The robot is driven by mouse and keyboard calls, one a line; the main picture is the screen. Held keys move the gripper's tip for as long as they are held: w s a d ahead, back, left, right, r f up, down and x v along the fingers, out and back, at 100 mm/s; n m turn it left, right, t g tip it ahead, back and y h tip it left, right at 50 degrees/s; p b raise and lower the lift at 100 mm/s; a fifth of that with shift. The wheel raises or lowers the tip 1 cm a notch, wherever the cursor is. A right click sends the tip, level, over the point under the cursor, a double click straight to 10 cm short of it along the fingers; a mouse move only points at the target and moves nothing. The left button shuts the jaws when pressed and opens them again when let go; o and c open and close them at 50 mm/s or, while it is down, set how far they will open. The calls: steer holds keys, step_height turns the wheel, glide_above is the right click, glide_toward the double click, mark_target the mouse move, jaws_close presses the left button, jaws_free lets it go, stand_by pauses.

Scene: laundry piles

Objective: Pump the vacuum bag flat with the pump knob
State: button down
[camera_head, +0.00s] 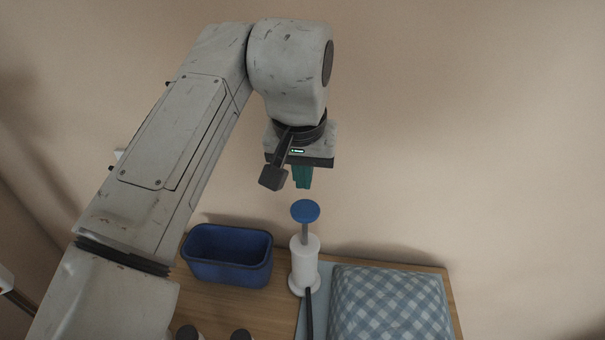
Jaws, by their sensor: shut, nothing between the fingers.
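The pump stands upright on the table as a white cylinder (305,264) with a round blue knob (305,210) on a grey rod. The rod stands out of the cylinder's top, so the knob is raised. The vacuum bag (388,303) lies right of the pump, puffed up, with a blue-and-white checked pattern; its near part is cut off by the picture's edge. A dark hose (309,315) runs from the pump's base toward the front. My gripper (303,184), with green fingers, is shut and empty. It points down above the knob, with a visible gap between them.
A blue open bin (229,278) stands on the wooden table (232,307) left of the pump. A light blue mat (326,270) lies under the pump and bag. A bare wall is behind.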

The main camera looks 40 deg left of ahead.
steer(key=b, duration=0.5)
glide_above(304, 231)
steer(key=shift+f, duration=2.75)
step_height(304, 231, down, 8)
steer(key=shift+s+f, duration=0.1)
steer(key=shift+f, duration=0.2)
